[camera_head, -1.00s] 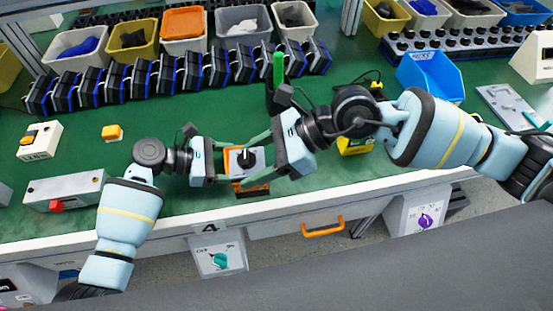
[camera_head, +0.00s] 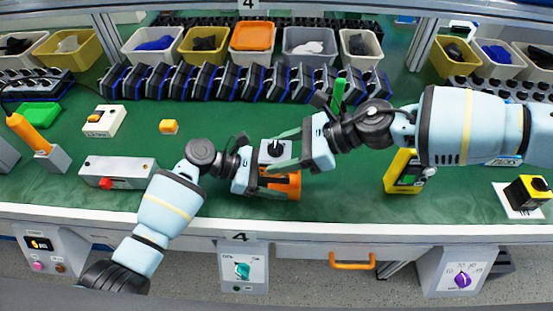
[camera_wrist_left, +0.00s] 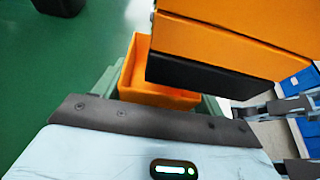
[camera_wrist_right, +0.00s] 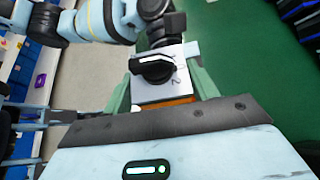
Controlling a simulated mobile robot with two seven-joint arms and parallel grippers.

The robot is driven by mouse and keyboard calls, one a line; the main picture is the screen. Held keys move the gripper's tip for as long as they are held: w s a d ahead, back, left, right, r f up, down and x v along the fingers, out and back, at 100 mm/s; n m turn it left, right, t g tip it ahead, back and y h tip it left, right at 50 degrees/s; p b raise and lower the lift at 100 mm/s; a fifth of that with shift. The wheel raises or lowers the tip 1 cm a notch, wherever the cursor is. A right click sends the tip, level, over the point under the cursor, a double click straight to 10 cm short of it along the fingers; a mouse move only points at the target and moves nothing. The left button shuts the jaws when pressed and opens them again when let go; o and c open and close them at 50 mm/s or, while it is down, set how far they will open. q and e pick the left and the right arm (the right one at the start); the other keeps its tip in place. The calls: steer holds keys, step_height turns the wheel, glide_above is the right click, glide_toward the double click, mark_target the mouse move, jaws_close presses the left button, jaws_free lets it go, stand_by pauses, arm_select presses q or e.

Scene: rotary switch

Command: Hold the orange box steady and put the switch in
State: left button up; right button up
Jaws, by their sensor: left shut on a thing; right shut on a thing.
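The orange box (camera_head: 287,184) is near the front edge of the green table. My left gripper (camera_head: 258,178) is shut on it from the left; the box (camera_wrist_left: 150,85) also shows between the green fingers in the left wrist view. The switch (camera_head: 273,150), a pale plate with a black knob, is right above the box in the head view. My right gripper (camera_head: 289,158) is shut on the switch. The right wrist view shows the switch (camera_wrist_right: 160,80) between its fingers, with orange below it. I cannot tell whether switch and box touch.
A grey box with a red button (camera_head: 118,172) stands left, and a yellow device (camera_head: 404,170) right. A row of black-and-blue modules (camera_head: 240,83) and bins line the back.

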mark_target(289, 186)
steer(key=shift+w+d+f+n, duration=0.15)
steer(key=shift+w+d, duration=0.25)
steer(key=shift+d, duration=0.1)
steer(key=shift+w+d+f+n, duration=0.1)
steer(key=shift+w+d+n, duration=0.05)
steer(key=shift+w+d, duration=0.3)
steer(key=shift+s, duration=0.1)
steer(key=shift+f, duration=1.1)
steer(key=shift+f, duration=1)
steer(key=shift+f, duration=0.3)
steer(key=shift+f, duration=0.65)
steer(key=shift+f, duration=0.3)
steer(key=shift+f, duration=0.45)
